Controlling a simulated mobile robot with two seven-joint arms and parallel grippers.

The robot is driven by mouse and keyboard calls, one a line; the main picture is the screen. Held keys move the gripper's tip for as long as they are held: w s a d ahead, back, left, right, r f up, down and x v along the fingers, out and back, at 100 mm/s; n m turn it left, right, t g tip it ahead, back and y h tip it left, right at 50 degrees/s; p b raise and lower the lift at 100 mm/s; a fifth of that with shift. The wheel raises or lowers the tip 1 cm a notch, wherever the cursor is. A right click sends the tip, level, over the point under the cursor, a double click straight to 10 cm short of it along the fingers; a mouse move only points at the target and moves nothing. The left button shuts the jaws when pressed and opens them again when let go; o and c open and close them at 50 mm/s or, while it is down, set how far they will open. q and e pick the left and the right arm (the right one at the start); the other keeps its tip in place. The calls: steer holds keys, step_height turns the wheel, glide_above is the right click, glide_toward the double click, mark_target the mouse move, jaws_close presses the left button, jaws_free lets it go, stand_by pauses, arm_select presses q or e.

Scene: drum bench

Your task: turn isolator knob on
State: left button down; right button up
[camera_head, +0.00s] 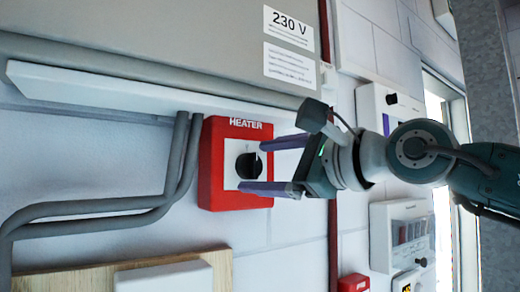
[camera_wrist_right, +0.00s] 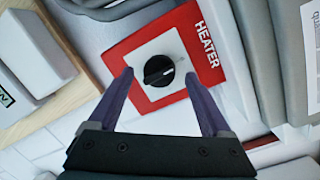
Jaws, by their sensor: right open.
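The isolator is a red box marked HEATER (camera_head: 210,165) with a white face plate, mounted on the wall left of centre in the head view. Its black round knob (camera_head: 248,166) sits in the middle of the plate. The knob also shows in the right wrist view (camera_wrist_right: 158,71), with a light pointer line across it. My right gripper (camera_head: 252,167) is open, its two purple fingers reaching toward the box, one above and one below the knob in the head view. In the wrist view the fingers lie either side of the knob; contact is not visible. My left gripper is out of view.
A white ledge (camera_head: 140,88) and a grey cabinet marked 230 V (camera_head: 180,35) are above. A wooden board (camera_head: 105,275) is below. Other wall boxes (camera_head: 400,235) stand at the right.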

steer(key=shift+w+a, duration=0.2)
steer(key=shift+c, duration=0.3)
jaws_close()
stand_by(0.3)
